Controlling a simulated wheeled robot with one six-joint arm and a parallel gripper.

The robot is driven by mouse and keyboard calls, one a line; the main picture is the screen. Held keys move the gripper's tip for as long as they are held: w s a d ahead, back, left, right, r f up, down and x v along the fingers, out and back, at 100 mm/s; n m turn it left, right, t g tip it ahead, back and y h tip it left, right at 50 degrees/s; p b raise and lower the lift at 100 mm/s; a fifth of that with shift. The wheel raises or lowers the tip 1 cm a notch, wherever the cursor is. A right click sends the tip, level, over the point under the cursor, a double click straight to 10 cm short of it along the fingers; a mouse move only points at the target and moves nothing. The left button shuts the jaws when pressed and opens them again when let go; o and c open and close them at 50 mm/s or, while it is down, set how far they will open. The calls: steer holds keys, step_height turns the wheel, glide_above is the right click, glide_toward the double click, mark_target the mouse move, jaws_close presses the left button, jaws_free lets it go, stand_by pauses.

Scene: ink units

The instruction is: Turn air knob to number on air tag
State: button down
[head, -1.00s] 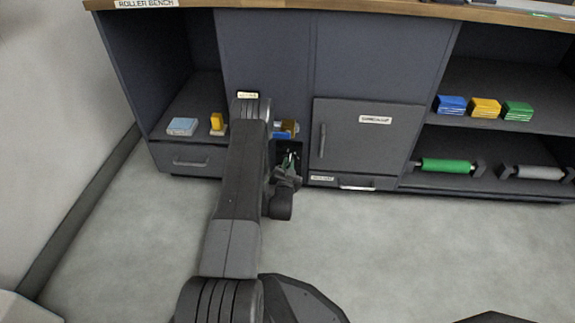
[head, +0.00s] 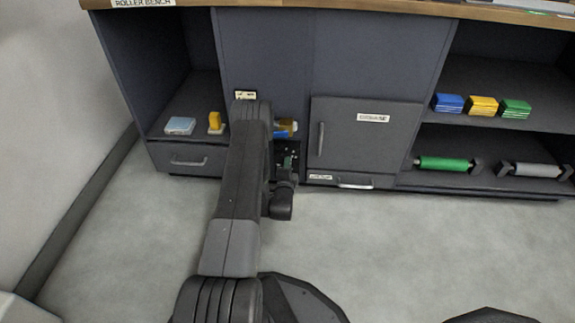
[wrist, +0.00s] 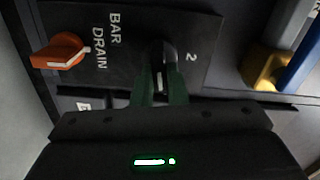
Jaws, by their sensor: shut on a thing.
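In the wrist view, my gripper (wrist: 160,92) is shut on a black knob (wrist: 162,55), with its dark green fingers on either side. A light mark shows between the fingers on the knob. The knob sits on a dark panel (wrist: 205,30) printed with "BAR", "DRAIN" and a "2" to its right. Which number the knob points at cannot be told. In the head view, my gripper (head: 287,166) is at the dark recess beside the grey door, partly hidden by my arm. A small pale tag (head: 245,95) shows above my arm; its text is unreadable.
An orange knob (wrist: 60,52) stands left of the black one. Blue and yellow parts (wrist: 265,72) are close on the right. A grey door (head: 365,135) with a handle is right of the recess. The floor (head: 400,240) in front is clear.

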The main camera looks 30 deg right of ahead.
steer(key=shift+f+m, duration=0.15)
steer(key=shift+m, duration=0.85)
steer(key=shift+s, duration=0.1)
steer(key=c, duration=1.4)
jaws_free()
steer(key=shift+c, duration=0.2)
steer(key=p+v, duration=0.4)
steer(key=v, duration=0.9)
steer(key=shift+s, duration=0.35)
steer(key=shift+a, duration=0.15)
